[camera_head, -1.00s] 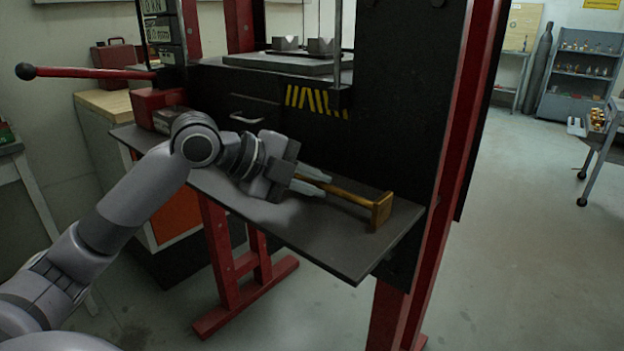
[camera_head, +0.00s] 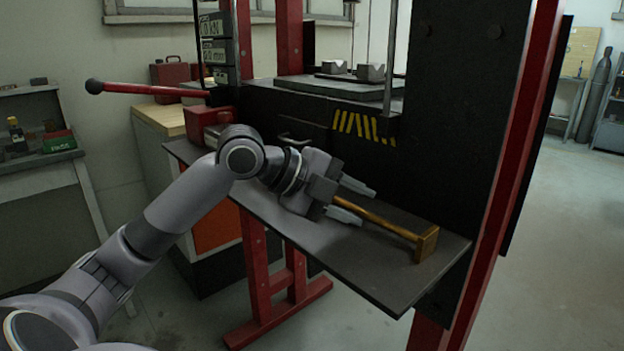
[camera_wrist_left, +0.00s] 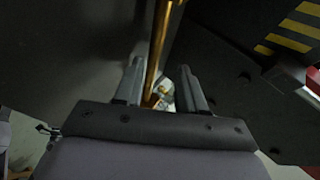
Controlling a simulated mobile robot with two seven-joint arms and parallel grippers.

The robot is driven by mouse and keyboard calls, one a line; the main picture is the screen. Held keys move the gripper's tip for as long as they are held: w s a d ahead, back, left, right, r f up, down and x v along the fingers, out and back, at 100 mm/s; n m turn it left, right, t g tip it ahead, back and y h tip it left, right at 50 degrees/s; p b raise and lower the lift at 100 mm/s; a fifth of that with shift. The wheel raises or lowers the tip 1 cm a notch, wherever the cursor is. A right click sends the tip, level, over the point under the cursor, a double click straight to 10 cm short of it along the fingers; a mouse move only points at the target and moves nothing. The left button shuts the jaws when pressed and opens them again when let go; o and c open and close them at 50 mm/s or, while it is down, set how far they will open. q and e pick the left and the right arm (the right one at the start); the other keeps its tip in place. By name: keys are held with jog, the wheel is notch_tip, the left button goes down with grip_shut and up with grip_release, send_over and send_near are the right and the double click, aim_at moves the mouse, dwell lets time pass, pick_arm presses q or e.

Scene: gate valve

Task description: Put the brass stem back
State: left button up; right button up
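The brass stem (camera_head: 385,222) is a long rod with a square block at its right end. It lies on the dark shelf (camera_head: 300,238) of the red and black press. My left gripper (camera_head: 366,207) is open, with one finger on each side of the rod's left part and a gap to it. In the left wrist view the stem (camera_wrist_left: 160,40) runs away between the two separated fingers (camera_wrist_left: 160,66). The valve body is not recognisable in these views. My right gripper is not in view.
The press's black panel (camera_head: 455,130) with yellow stripes rises behind the shelf. A red lever with a black knob (camera_head: 95,86) sticks out at upper left. Two V-blocks (camera_head: 370,72) sit on the press bed. The shelf's front edge hangs over open floor.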

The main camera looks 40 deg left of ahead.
pick_arm(q)
jog(key=b+v, duration=0.2)
jog(key=v, duration=0.9)
jog(key=shift+r, duration=0.15)
dwell(0.4)
